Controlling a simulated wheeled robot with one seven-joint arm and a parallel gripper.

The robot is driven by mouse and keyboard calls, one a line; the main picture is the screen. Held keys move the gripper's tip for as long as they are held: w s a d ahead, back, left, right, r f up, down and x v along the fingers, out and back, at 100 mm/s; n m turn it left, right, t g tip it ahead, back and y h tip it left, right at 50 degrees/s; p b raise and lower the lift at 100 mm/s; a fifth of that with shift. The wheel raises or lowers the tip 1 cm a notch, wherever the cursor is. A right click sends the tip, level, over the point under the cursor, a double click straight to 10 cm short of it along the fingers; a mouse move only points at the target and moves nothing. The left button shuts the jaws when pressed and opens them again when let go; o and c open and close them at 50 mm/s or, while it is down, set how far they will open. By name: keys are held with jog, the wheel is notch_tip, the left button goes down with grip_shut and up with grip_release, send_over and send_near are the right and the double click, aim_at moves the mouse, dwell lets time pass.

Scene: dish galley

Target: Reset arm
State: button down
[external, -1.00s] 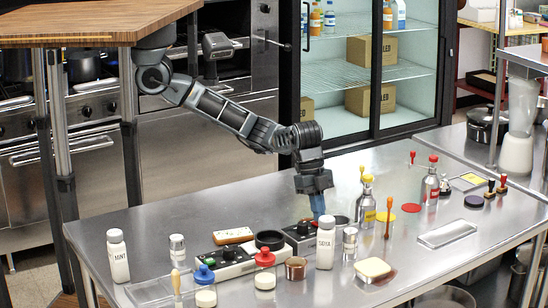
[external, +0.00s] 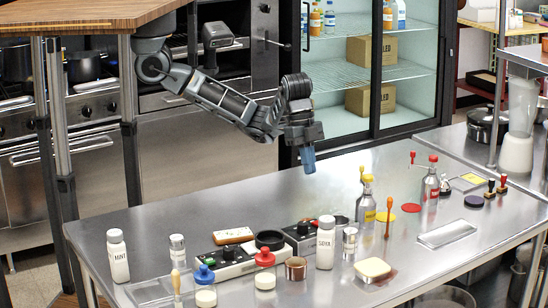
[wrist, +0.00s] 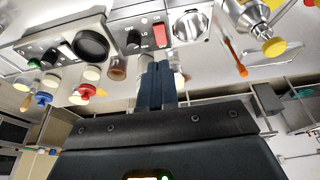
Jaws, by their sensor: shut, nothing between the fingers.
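My gripper (external: 308,160) hangs from my bent arm above the back part of the steel table (external: 190,215), pointing down, clear of everything. Its blue fingers are closed together with nothing between them; they also show in the wrist view (wrist: 158,84). Below and in front of it, two control boxes with dark knobs stand on the table: one at the left (external: 235,265) and one nearer the middle (external: 303,234). The wrist view shows a red switch (wrist: 161,34) on one box.
A white shaker bottle (external: 325,245) and metal cup (external: 349,243) stand in front of the boxes. Bottles with yellow (external: 367,205) and red (external: 430,185) tops stand at the right. Another white bottle (external: 117,257) stands at the left. The table's back left is clear.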

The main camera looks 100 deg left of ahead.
jog(key=shift+s+a+r, duration=0.15)
jog(key=shift+r, duration=0.2)
dwell(0.4)
